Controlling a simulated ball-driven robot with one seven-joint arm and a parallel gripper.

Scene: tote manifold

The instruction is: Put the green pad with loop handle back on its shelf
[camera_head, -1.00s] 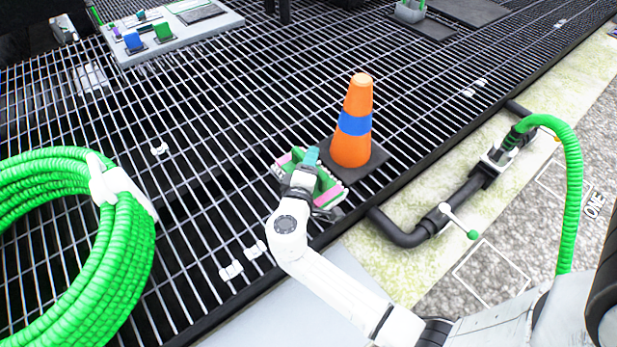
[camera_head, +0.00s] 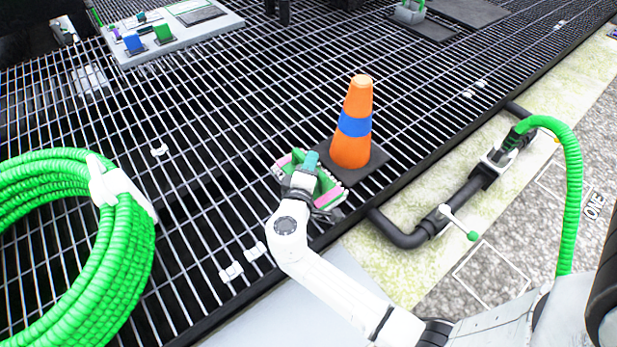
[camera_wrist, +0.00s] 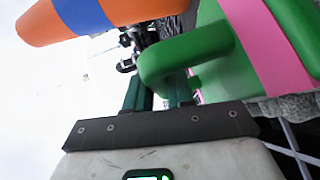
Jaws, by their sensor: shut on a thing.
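The green pad (camera_head: 324,186) has pink bands and a pale, bristly underside. It is held over the grating beside the orange cone, and also fills the right of the wrist view (camera_wrist: 220,72). Its green loop handle (camera_wrist: 185,55) lies across my gripper's dark green fingers. My gripper (camera_head: 308,163) is shut on the pad, at the handle. The fingertips are partly hidden behind the loop in the wrist view. No shelf can be made out for certain.
An orange cone (camera_head: 357,105) with a blue band stands on a dark base just right of the pad. A coiled green hose (camera_head: 125,250) lies at left. A grey board (camera_head: 200,28) with coloured blocks is at the back left. Black piping (camera_head: 450,205) runs at right.

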